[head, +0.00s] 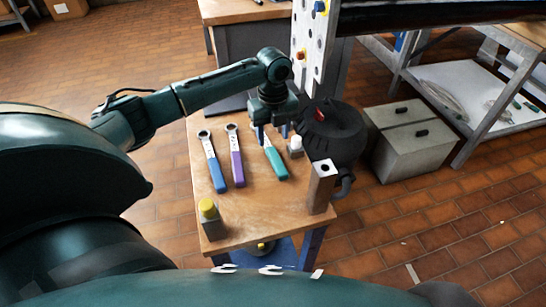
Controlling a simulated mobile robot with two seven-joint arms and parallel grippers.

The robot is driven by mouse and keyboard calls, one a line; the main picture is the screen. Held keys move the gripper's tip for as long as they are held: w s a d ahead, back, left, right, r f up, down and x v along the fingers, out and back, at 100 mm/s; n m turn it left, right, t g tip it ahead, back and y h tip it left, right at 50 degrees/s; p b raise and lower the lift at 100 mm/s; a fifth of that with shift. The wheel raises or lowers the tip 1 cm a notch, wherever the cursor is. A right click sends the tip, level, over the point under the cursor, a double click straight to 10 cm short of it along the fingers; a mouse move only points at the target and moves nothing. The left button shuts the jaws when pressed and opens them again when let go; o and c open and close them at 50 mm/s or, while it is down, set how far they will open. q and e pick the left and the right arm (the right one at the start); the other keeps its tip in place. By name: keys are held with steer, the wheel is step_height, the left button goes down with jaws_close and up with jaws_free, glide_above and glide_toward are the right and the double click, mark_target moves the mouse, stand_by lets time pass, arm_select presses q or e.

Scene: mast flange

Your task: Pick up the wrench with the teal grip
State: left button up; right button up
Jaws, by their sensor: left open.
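The wrench with the teal grip (275,162) lies on the small wooden table (245,205), the rightmost of three wrenches. Its grip points toward me, and its far end is partly hidden by my left gripper. My left gripper (271,136) is open, pointing down over the far part of this wrench. I cannot tell whether its fingers touch the wrench. My right gripper is not in view.
A wrench with a purple grip (237,168) and one with a blue grip (216,173) lie to the left. A perforated white plate (308,45) rises behind.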

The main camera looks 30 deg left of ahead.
mark_target(272, 151)
arm_select(q)
step_height(272, 151, down, 6)
steer(key=shift+s+r+b, duration=0.1)
steer(key=shift+b, duration=0.45)
jaws_close()
steer(key=shift+r, duration=0.1)
